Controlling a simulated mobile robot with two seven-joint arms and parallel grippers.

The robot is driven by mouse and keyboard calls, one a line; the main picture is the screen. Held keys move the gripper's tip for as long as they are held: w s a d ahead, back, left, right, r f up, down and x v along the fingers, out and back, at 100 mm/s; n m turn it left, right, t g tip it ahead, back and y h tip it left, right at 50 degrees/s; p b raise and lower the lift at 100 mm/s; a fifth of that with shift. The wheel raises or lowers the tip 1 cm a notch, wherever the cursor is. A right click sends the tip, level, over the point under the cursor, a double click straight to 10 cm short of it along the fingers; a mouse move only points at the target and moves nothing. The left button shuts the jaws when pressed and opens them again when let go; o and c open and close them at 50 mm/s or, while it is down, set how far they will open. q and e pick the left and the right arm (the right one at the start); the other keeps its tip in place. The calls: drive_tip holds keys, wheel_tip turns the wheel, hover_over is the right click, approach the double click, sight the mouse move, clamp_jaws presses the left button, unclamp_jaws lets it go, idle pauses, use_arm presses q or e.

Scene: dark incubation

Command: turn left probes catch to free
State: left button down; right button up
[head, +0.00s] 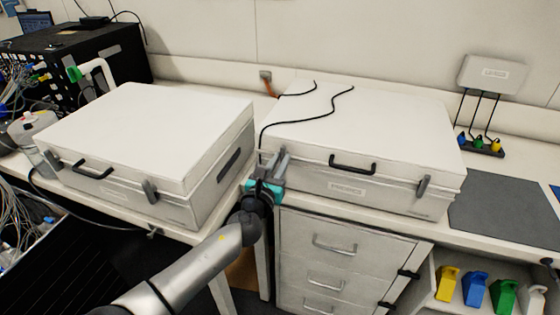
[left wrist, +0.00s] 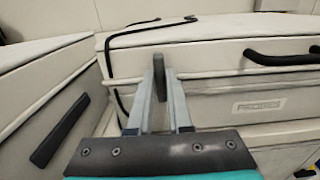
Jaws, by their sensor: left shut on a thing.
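The white probes case (head: 355,150) stands closed on the bench at the middle right, with a black front handle (head: 352,166). It also fills the right of the left wrist view (left wrist: 230,60), where its probes label shows. Its left catch (left wrist: 158,72) is a grey lever between my left gripper's fingers. My left gripper (head: 275,168) is at the front left corner of this case and shut on the catch. It shows from behind in the left wrist view (left wrist: 160,100). The right catch (head: 423,187) hangs at the case's front right. My right gripper is not in view.
A second closed white case (head: 150,130) stands to the left, with a narrow gap beside my gripper. A black cable (head: 300,118) lies over the probes case's lid and left edge. Drawers (head: 335,245) are below.

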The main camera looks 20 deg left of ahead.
use_arm(q)
drive_tip(key=shift+n, duration=0.3)
drive_tip(key=n+b, duration=0.1)
drive_tip(key=n, duration=0.2)
drive_tip(key=shift+a+f+n, duration=0.1)
drive_tip(key=shift+n, duration=0.3)
drive_tip(key=n+b, duration=0.1)
drive_tip(key=n, duration=0.3)
drive_tip(key=shift+a, duration=0.1)
drive_tip(key=shift+a+f+n+b, duration=0.1)
drive_tip(key=shift+f+n+b, duration=0.1)
drive_tip(key=shift+n, duration=2.2)
drive_tip(key=shift+a+f+n+b, duration=0.1)
drive_tip(key=shift+n+b, duration=0.1)
drive_tip(key=shift+n, duration=2.2)
drive_tip(key=c, duration=0.8)
unclamp_jaws()
drive_tip(key=shift+c, duration=0.2)
drive_tip(key=shift+s, duration=0.1)
